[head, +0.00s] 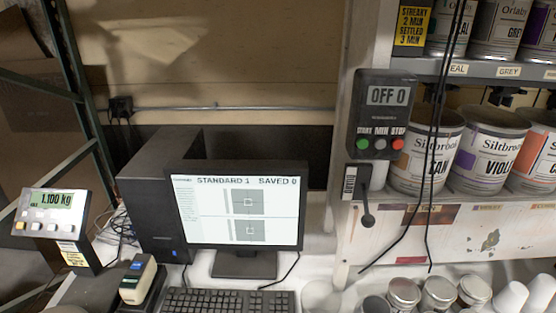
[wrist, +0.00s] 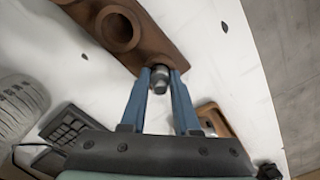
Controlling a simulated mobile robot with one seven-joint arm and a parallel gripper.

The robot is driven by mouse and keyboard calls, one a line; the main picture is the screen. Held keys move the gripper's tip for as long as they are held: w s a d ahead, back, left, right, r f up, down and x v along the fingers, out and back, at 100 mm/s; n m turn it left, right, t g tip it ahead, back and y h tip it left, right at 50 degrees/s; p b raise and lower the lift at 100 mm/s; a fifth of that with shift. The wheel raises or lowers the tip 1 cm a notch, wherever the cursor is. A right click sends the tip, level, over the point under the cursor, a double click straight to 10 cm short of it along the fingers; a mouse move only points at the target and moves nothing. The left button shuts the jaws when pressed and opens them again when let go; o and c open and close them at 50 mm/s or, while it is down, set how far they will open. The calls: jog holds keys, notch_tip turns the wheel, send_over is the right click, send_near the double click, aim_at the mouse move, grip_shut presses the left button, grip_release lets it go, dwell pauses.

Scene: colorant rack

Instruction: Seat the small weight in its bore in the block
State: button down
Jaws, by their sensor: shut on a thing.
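The brown block (wrist: 165,43) lies beyond the fingertips, running from top left to the middle. A large round bore (wrist: 117,29) shows in it, with part of another at the top edge. The weight overlaps the block's near end; its lower part and any bore under it are hidden, so I cannot tell its height. The head view shows neither block nor gripper.
The wrist view shows a white bench top (wrist: 220,55), a keyboard (wrist: 68,135) at left, and a small wooden tray (wrist: 219,122) at right of my fingers. The head view shows a monitor (head: 240,208), a scale display (head: 55,212) and shelves of paint cans (head: 425,155).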

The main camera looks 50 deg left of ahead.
jog(key=c, duration=0.6)
grip_release()
jog(key=shift+o, duration=0.2)
notch_tip(320, 180, up, 13)
jog(key=b, duration=0.1)
